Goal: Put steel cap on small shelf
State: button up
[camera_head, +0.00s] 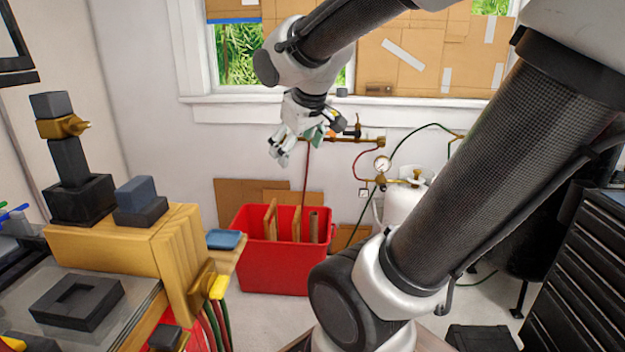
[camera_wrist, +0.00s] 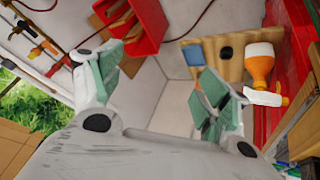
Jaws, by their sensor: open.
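My gripper (camera_head: 280,152) hangs in the air in front of the wall below the window, above and behind the red bin. In the wrist view its green-padded fingers (camera_wrist: 160,88) are spread apart with nothing between them. I cannot pick out a steel cap for certain; a small dark round piece (camera_wrist: 226,53) lies on the wood in the wrist view. A small wooden ledge (camera_head: 238,256), possibly the small shelf, sticks out from the wooden block and bears a flat blue piece (camera_head: 224,239). The gripper is apart from the ledge.
The red bin (camera_head: 272,270) with wooden pieces stands on the floor. Dark moulds (camera_head: 80,199) stand on the wooden block (camera_head: 110,248) at left. An orange bottle (camera_wrist: 260,64) shows in the wrist view. A gauge (camera_head: 382,165) with hoses is on the wall; a black drawer cabinet (camera_head: 580,275) is at right.

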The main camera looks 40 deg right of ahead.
jog(key=s+a+f+g+y, duration=0.1)
jog(key=s+a, duration=0.1)
jog(key=s, duration=0.3)
jog(key=s+a+f+m+g+y, duration=0.1)
jog(key=s+a+f, duration=0.1)
jog(key=s, duration=0.4)
jog(key=shift+a, duration=0.35)
jog(key=shift+o, duration=0.2)
